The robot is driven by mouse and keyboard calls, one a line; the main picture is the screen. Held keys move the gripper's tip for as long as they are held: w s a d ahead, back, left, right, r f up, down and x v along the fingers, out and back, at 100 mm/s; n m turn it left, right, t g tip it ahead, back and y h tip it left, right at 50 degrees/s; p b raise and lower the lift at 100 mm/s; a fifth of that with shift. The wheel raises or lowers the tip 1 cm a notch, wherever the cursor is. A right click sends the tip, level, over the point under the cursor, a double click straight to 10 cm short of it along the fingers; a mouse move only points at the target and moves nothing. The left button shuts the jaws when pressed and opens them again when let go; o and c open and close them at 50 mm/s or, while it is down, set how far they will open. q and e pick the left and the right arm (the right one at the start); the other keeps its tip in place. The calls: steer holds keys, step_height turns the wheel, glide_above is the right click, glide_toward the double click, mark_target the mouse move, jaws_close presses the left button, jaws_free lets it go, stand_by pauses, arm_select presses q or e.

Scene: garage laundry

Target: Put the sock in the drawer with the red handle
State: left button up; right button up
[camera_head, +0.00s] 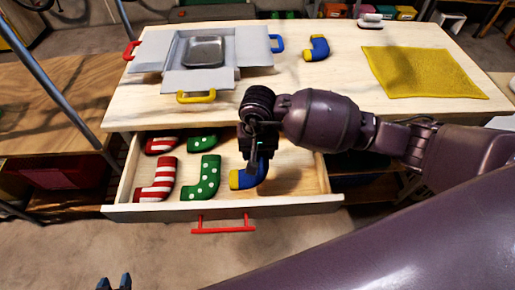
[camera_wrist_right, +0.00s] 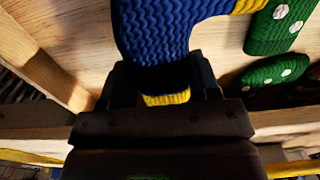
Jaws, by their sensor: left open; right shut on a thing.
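The drawer (camera_head: 320,200) with the red handle (camera_head: 222,229) stands pulled open under the table top. My right gripper (camera_head: 250,172) reaches down into the drawer's right part and is shut on a blue sock with yellow ends (camera_head: 238,180). In the right wrist view the held sock (camera_wrist_right: 160,35) extends away from the jaws above the pale drawer floor; I cannot tell whether it touches that floor. Another blue and yellow sock (camera_head: 317,48) lies on the table top. My left gripper (camera_head: 114,283) is open and empty at the bottom left, away from the drawer.
Red-and-white striped socks (camera_head: 155,178) and green dotted socks (camera_head: 202,177) lie in the drawer's left and middle. A grey open-flapped box (camera_head: 150,50) with colored handles and a metal tin (camera_head: 205,51) stands on the table (camera_head: 300,85). A yellow cloth (camera_head: 420,72) lies at the right.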

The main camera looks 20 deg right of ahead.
steer(key=shift+f, duration=0.1)
steer(key=o, duration=0.9)
steer(key=shift+r, duration=0.3)
steer(key=shift+r+p, duration=0.8)
steer(key=shift+r, duration=5.6)
